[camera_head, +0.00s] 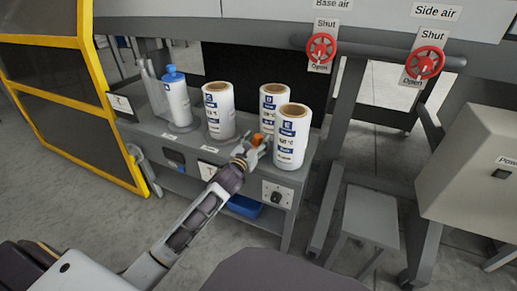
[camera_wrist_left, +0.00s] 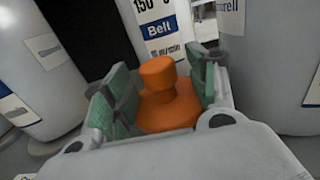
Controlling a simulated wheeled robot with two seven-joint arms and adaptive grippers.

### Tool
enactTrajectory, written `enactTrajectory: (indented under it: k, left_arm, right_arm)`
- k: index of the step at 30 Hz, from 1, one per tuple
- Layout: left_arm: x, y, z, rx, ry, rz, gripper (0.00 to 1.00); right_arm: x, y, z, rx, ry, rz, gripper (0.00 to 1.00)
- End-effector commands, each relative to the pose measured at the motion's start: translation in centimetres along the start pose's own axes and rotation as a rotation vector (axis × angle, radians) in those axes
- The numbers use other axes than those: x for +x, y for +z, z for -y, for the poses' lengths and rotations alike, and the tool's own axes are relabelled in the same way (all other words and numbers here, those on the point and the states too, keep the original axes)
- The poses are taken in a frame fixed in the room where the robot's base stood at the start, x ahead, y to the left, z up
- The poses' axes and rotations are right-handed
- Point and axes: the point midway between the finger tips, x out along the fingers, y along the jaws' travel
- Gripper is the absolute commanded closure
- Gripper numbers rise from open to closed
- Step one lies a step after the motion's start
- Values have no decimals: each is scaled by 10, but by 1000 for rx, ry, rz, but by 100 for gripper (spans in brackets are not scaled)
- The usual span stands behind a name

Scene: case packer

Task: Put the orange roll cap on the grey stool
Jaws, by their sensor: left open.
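The orange roll cap (camera_head: 257,139) is on the grey bench among the white rolls. In the left wrist view the orange cap (camera_wrist_left: 168,105) has a round knob on a wider base. My left gripper (camera_head: 252,148) is open, with its green-padded fingers (camera_wrist_left: 160,90) on either side of the cap. A gap shows beside the knob; whether a finger touches the base I cannot tell. The grey stool (camera_head: 370,215) stands on the floor to the right of the bench, its top bare. My right gripper is not in view.
White rolls stand close around the cap: one in front right (camera_head: 291,140), one behind it (camera_head: 271,105), one to the left (camera_head: 218,112). A roll with a blue cap (camera_head: 173,75) stands further left. Red valve wheels (camera_head: 321,48) hang above. A grey cabinet (camera_head: 480,165) stands right of the stool.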

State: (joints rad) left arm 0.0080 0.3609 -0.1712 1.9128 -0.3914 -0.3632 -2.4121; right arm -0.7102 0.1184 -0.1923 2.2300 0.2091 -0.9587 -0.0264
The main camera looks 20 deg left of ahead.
Motion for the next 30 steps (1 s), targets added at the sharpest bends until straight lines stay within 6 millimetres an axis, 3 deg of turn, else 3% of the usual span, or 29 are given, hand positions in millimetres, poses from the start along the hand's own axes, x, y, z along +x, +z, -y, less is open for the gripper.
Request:
enactTrajectory:
  k: [8,23,30]
  left_arm:
    - [14,0,0,0,0,0,42]
    - [15,1,0,1,0,0,42]
    - [15,1,0,1,0,0,70]
  right_arm:
    - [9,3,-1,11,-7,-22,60]
    - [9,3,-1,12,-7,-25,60]
    - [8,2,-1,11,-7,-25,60]
